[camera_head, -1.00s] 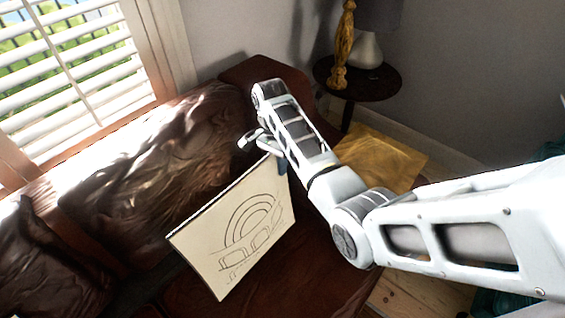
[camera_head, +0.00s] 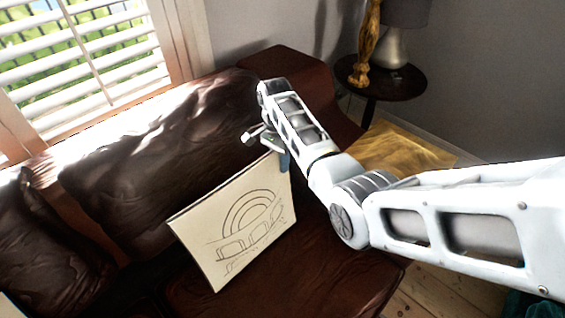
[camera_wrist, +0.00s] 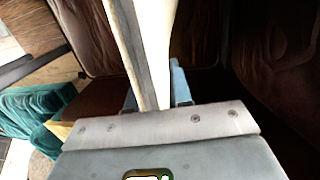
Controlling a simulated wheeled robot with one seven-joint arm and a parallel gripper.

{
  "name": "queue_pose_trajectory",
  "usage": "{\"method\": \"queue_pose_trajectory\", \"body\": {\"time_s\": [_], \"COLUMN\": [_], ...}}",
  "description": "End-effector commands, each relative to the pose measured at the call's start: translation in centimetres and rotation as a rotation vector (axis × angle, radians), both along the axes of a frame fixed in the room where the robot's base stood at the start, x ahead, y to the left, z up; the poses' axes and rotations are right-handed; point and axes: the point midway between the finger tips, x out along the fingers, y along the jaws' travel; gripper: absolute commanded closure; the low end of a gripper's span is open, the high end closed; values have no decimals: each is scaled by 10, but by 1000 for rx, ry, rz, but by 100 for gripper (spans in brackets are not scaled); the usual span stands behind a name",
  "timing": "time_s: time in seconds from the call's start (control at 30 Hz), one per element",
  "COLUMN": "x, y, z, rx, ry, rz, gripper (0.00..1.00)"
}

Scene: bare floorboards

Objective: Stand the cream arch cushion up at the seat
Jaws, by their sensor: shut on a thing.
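The cream arch cushion (camera_head: 238,228) is a flat, thin square with dark arch line drawings. In the head view it hangs tilted over the brown leather sofa seat (camera_head: 330,262), in front of the back cushion (camera_head: 165,165). My gripper (camera_head: 284,160) is shut on its upper right corner. In the wrist view the cushion (camera_wrist: 142,45) shows edge-on between the two blue fingertips of my gripper (camera_wrist: 156,92). Whether its lower edge touches the seat I cannot tell.
A round dark side table (camera_head: 385,82) with a lamp (camera_head: 393,48) and a golden figure (camera_head: 366,50) stands behind the sofa arm (camera_head: 318,95). A window with blinds (camera_head: 85,55) is behind.

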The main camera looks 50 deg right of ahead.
Motion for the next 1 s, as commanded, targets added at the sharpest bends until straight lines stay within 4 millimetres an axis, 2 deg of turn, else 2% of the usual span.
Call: {"method": "queue_pose_trajectory", "body": {"time_s": [0.37,0.4,0.67,1.0], "x": [1,1,1,1], "y": [0,0,0,0], "z": [-2,-2,-3,-1], "rx": [0,0,0,-1], "ry": [-1,-1,0,0], "rz": [0,0,0,0], "gripper": [100,78,53,51]}}
